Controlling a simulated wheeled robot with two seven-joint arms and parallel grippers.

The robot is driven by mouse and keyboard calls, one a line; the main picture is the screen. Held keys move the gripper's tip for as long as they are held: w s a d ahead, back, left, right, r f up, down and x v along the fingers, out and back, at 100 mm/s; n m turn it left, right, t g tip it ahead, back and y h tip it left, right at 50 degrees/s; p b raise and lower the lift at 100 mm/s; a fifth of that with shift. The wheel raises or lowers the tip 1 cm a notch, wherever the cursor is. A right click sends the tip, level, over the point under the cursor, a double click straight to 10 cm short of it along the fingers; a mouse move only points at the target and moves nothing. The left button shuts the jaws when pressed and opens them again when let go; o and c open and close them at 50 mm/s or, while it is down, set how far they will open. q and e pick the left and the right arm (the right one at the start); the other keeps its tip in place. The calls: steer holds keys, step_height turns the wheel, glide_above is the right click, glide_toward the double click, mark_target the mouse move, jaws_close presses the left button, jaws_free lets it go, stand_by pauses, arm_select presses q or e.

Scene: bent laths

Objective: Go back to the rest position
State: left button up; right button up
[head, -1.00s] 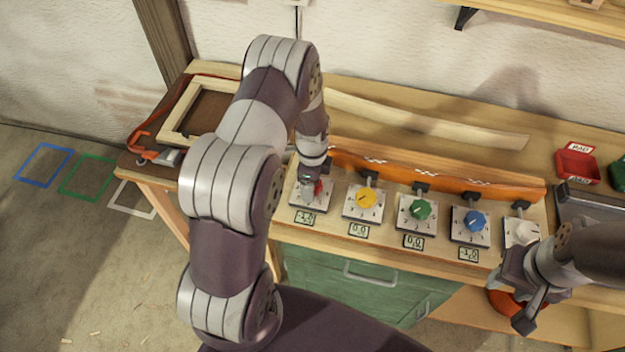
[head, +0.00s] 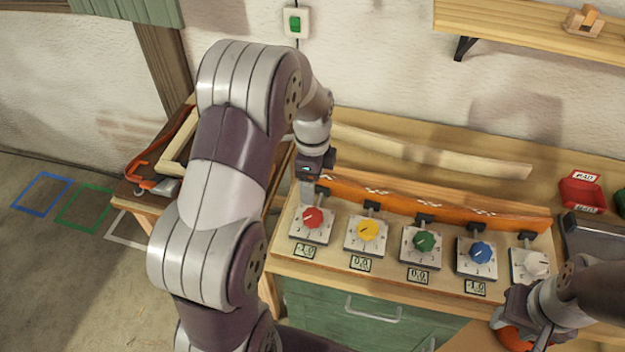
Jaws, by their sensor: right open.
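My left arm reaches over the bench from the left. Its gripper (head: 307,190) points down just behind and above the red dial (head: 313,217), apart from it as far as I can see. Its fingers show as one narrow grey piece, so its opening is unclear. The yellow dial (head: 368,230), green dial (head: 424,241), blue dial (head: 480,252) and white dial (head: 536,264) stand in a row to the right. My right gripper (head: 508,322) is at the lower right, in front of the white dial, open, with its fingers partly hidden.
An orange bent lath (head: 440,204) runs behind the dials on clamps. A pale lath (head: 430,155) lies further back. An orange round object (head: 515,340) is beneath my right gripper. A wooden frame (head: 178,140) lies at the left.

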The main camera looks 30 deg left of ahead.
stand_by(0.4)
arm_select(q)
steer(key=s+d+r+n, duration=0.1)
steer(key=s+d+n, duration=0.3)
steer(key=s+n, duration=0.3)
steer(key=s+d+r+n+t, duration=0.1)
steer(key=s+d+r+n, duration=0.1)
steer(key=s+d+n, duration=0.2)
steer(key=s+n, duration=0.2)
steer(key=n, duration=0.2)
steer(key=shift+s, duration=0.35)
steer(key=shift+s+d+r, duration=0.1)
steer(key=shift+s, duration=0.05)
stand_by(0.8)
